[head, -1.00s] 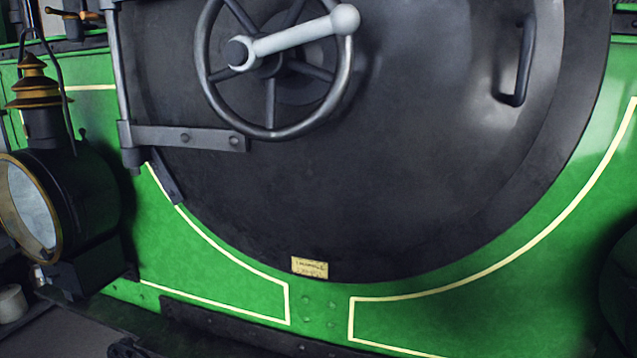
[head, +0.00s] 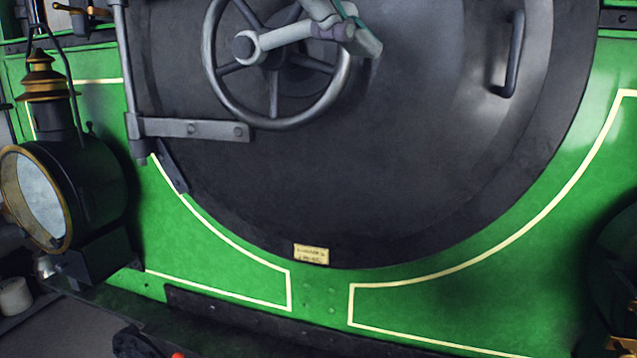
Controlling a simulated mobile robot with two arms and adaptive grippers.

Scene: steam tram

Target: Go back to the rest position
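A pale grey jointed piece with teal and purplish parts (head: 362,40) reaches in from the top edge, slanting down to the right. It looks like the tip of a gripper, probably my left one, but its arm is out of the picture. It overlaps the outer end of the handwheel's pale crank handle (head: 285,37) and hides the knob there. Whether it touches the handle, and whether it is open or shut, I cannot tell. My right gripper is not in view.
The dark round smokebox door (head: 400,160) with its spoked handwheel (head: 222,84) fills the middle of the green front (head: 225,275). A black lamp with a brass rim (head: 95,190) stands at the left. A grab handle (head: 515,55) sits at upper right.

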